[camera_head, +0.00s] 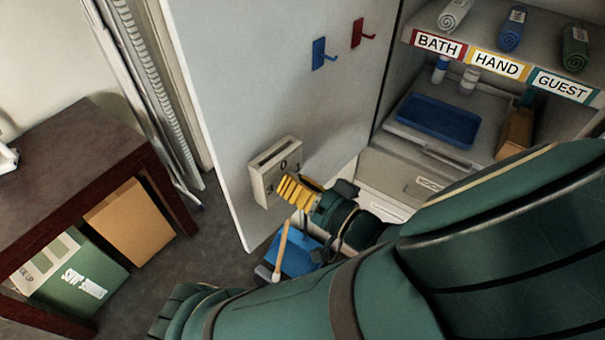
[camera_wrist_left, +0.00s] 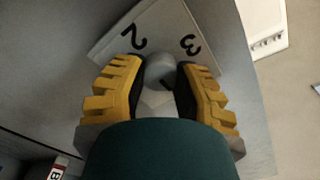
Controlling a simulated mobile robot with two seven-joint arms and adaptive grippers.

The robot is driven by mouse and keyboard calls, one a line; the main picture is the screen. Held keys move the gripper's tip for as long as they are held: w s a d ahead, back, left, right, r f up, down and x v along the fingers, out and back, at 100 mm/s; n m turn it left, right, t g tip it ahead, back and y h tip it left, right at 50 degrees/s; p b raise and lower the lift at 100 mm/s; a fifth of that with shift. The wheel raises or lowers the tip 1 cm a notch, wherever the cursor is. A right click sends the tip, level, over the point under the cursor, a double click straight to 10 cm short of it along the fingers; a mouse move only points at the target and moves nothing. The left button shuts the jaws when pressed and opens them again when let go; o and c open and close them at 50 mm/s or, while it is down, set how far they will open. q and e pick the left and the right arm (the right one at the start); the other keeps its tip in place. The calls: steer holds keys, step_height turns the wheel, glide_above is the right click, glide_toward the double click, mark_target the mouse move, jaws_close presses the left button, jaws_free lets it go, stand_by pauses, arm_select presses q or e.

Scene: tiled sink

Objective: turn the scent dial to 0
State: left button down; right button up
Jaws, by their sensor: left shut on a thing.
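The scent dial is a pale box (camera_head: 263,178) on the inside of the open grey cabinet door, with the numbers 0, 1 and 3 showing in the head view. My left gripper (camera_head: 290,186), with yellow fingers, is at its front and hides the knob there. I cannot tell which number the knob points to. My right gripper is out of view.
A blue hook (camera_head: 322,54) and a red hook (camera_head: 358,33) are on the door above the dial. The cabinet has shelves with rolled towels and a blue tray (camera_head: 437,120). A dark red table (camera_head: 75,150) stands at the left. A blue object (camera_head: 298,253) is below the gripper.

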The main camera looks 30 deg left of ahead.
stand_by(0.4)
arm_select(q)
steer(key=c, duration=0.6)
jaws_free()
steer(key=s+d, duration=0.2)
steer(key=d, duration=0.9)
steer(key=shift+d, duration=0.4)
steer(key=shift+s, duration=0.1)
